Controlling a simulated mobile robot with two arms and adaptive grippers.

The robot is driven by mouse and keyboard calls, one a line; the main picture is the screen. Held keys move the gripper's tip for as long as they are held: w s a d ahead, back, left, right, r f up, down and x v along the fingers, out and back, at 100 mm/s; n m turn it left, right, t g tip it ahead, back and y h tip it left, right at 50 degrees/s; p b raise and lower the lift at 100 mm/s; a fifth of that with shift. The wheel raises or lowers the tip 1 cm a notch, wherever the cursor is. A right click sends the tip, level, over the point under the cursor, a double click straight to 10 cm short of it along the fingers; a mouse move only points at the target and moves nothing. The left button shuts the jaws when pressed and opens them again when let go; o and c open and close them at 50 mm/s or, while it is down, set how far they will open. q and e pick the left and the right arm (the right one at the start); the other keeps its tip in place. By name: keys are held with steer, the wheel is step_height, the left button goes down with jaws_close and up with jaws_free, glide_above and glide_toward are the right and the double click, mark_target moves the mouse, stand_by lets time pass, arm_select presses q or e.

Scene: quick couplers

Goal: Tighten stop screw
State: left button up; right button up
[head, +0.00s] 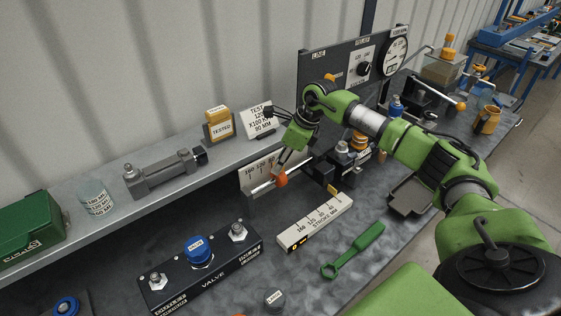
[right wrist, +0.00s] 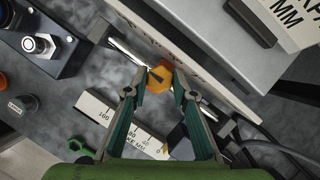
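The orange stop (head: 281,179) sits on a bright metal rod (head: 262,188) in front of an upright scale plate. My right gripper (head: 286,165) reaches down to it from above. In the right wrist view the stop (right wrist: 159,77) lies between the two fingertips of my right gripper (right wrist: 160,80), which close in on its sides. A dark mark shows on the stop's face; the screw itself cannot be made out clearly. My left gripper is not in view.
A white stroke scale (head: 315,222) and a green wrench (head: 353,251) lie on the bench in front. The black valve block (head: 215,272) stands to the left. A shelf (head: 130,215) runs behind with a grey cylinder (head: 163,173) and a yellow box (head: 217,123).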

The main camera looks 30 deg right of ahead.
steer(key=shift+m, duration=0.3)
steer(key=m+h+b, duration=0.1)
steer(key=m, duration=0.2)
steer(key=shift+a+m+t+h+b, duration=0.1)
steer(key=shift+m+t+h+b, duration=0.2)
steer(key=shift+t, duration=0.1)
steer(key=m+h+b, duration=0.1)
steer(key=m+b, duration=0.1)
steer(key=m, duration=0.1)
steer(key=shift+a+m, duration=0.15)
steer(key=shift+m, duration=0.15)
steer(key=m+h+b, duration=0.2)
steer(key=m, duration=0.2)
steer(key=shift+w+a+m+b, duration=0.1)
steer(key=shift+m+b, duration=0.2)
steer(key=shift+r+m+g+h+b, duration=0.1)
steer(key=shift+m+g+h+b, duration=0.55)
steer(key=shift+m, duration=1.25)
steer(key=o, duration=0.8)
